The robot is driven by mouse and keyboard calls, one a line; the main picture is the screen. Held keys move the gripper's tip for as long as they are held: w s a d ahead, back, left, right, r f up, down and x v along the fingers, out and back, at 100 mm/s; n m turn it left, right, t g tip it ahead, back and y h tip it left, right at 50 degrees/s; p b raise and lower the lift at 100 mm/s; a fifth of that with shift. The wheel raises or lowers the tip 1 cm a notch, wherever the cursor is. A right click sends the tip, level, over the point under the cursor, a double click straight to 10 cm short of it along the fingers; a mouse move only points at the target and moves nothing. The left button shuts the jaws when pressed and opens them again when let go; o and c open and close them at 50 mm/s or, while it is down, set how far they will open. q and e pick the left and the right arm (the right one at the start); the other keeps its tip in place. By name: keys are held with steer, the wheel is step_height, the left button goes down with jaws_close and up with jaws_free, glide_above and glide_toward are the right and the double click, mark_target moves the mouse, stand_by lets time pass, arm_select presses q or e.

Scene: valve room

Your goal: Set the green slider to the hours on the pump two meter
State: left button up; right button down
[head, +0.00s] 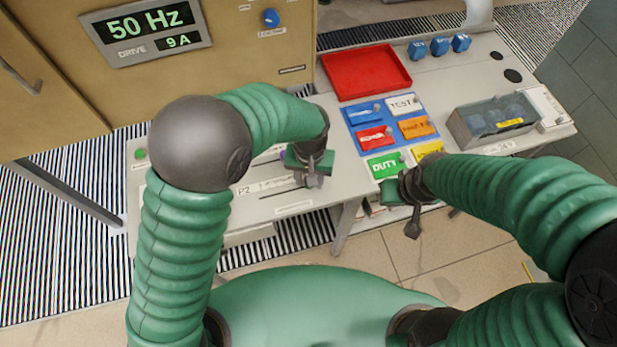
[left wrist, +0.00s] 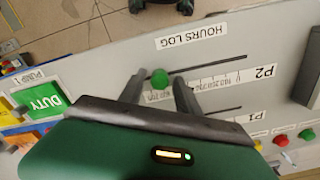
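The green slider (left wrist: 160,77) shows in the left wrist view as a round green knob at one end of the slot on the P2 row (left wrist: 263,72). My left gripper (left wrist: 158,80) is open, with one finger on each side of the knob and a small gap visible. In the head view my left gripper (head: 314,178) is low over the panel and hides the knob. A scale with printed numbers runs beside the slot; its figures are too small to read surely. I cannot make out a pump two hours meter. My right gripper (head: 408,192) hangs near the green DUTY tag (head: 383,166).
The HOURS LOG label (left wrist: 192,43) lies beside the P2 slot, and the P1 row (left wrist: 257,116) runs parallel. A red tray (head: 365,72), several coloured tags and a clear-lidded box (head: 493,120) are to the right. The drive cabinet (head: 225,85) stands behind.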

arm_select(q)
steer(key=shift+o, duration=0.3)
steer(key=shift+d+r, duration=0.1)
steer(key=shift+r, duration=0.35)
step_height(320, 180, up, 16)
steer(key=shift+b, duration=0.4)
steer(key=shift+f, duration=0.15)
steer(key=s+a+f+t, duration=0.1)
steer(key=s+a+f, duration=0.2)
steer(key=a, duration=0.4)
steer(key=s+a+f+n+t, duration=0.1)
steer(key=s+a+f, duration=0.2)
steer(key=a, duration=0.4)
steer(key=s+a+f+n, duration=0.1)
steer(key=s+a+f, duration=0.2)
steer(key=a, duration=0.4)
steer(key=shift+s+f+t, duration=0.15)
steer(key=shift+f+t, duration=0.25)
steer(key=shift+f, duration=0.35)
steer(key=shift+w+d, duration=0.25)
steer(key=shift+d, duration=0.3)
